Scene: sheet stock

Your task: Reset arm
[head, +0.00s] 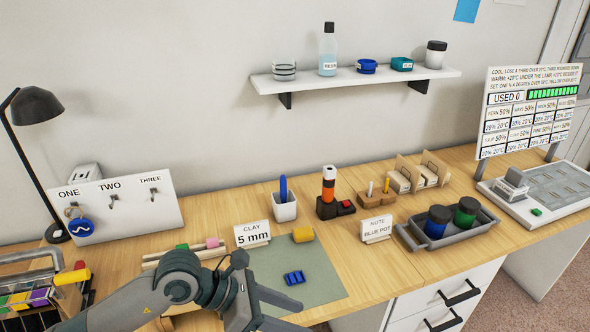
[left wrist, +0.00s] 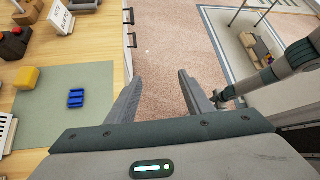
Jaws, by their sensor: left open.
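Beyond the fingers is the speckled floor (left wrist: 165,60), with the desk to the left. An arm link, seemingly of my right arm, shows at the right of that view. My right gripper does not clearly show in either view.
A green mat (head: 325,277) on the desk bears a blue ribbed piece (head: 294,278) and a yellow block (head: 302,234). A grey tray (head: 484,226) holds two dark-lidded pots. A lamp (head: 37,106) stands at left, and a shelf (head: 300,82) hangs above. White drawers (head: 420,302) are under the desk.

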